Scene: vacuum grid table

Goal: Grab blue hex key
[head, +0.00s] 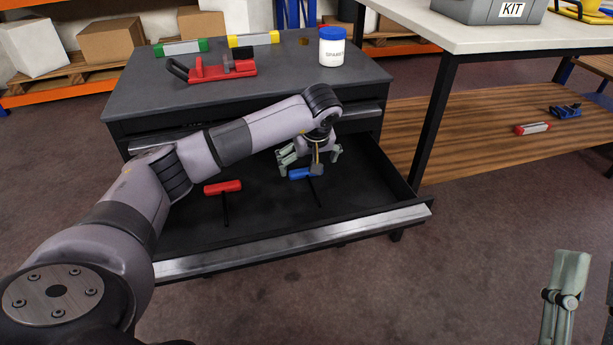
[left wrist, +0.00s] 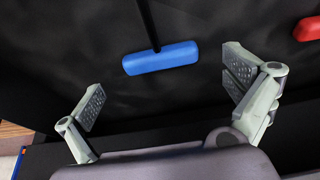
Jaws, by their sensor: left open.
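The blue hex key (head: 300,173) lies in the open black drawer (head: 260,215), with its blue handle and dark shaft showing. In the left wrist view the blue handle (left wrist: 161,58) lies crosswise ahead of the fingers, its shaft running up out of the picture. My left gripper (head: 309,155) is open above the drawer, close to the blue handle; in the left wrist view its two fingers (left wrist: 163,98) are wide apart with nothing between them. A gripper tip (head: 562,300), of my right arm, shows at the lower right; only part of it is in view.
A red-handled hex key (head: 222,187) lies left of the blue one in the drawer. The cabinet top (head: 280,88) holds a red clamp-like tool (head: 212,70), green and yellow levels and a white jar (head: 332,47). A white table (head: 480,38) stands at right.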

